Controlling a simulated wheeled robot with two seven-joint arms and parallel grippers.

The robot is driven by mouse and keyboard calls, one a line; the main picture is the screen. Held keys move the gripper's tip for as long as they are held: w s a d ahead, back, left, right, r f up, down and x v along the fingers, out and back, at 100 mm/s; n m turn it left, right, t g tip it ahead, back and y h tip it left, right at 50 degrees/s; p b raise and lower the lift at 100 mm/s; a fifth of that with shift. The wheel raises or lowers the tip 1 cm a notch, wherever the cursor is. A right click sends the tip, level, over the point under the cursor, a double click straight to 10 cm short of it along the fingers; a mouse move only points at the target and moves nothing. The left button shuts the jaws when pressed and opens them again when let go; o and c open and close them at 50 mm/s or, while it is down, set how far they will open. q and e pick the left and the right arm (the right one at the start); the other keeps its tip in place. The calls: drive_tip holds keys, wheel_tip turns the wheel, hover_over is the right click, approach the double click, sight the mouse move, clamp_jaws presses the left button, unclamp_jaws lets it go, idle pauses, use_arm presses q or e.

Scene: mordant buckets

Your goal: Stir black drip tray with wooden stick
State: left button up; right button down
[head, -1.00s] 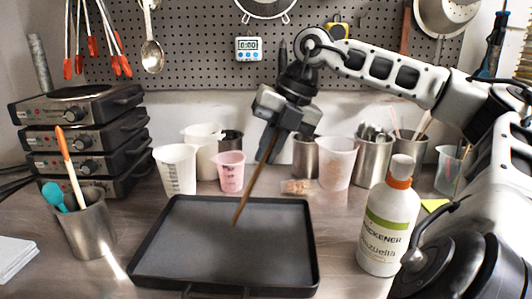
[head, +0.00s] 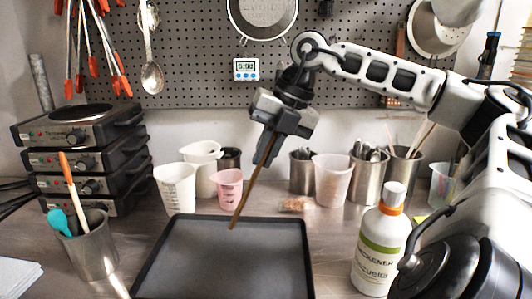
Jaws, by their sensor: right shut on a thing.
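The black drip tray (head: 306,250) lies on the steel bench in the lower middle of the head view, its front edge cut off by the frame. My right gripper (head: 267,150) is above and behind the tray, pointing down. It is shut on the wooden stick (head: 246,193), which slants down to the left. The stick's lower tip appears over the far part of the tray; I cannot tell whether it touches the tray floor. My left gripper is not in view.
A white bottle (head: 381,245) with an orange collar stands right of the tray. A metal cup (head: 92,250) with utensils is at left. Several beakers, including a pink one (head: 228,186), and metal cups line the back. Stacked hot plates (head: 80,160) stand at far left.

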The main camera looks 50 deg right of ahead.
wheel_tip(320, 180, up, 4)
drive_tip(key=p, duration=0.2)
drive_tip(key=shift+p, duration=0.4)
drive_tip(key=shift+r, duration=0.2)
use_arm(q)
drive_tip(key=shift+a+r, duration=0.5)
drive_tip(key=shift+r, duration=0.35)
use_arm(e)
drive_tip(key=shift+r, duration=0.85)
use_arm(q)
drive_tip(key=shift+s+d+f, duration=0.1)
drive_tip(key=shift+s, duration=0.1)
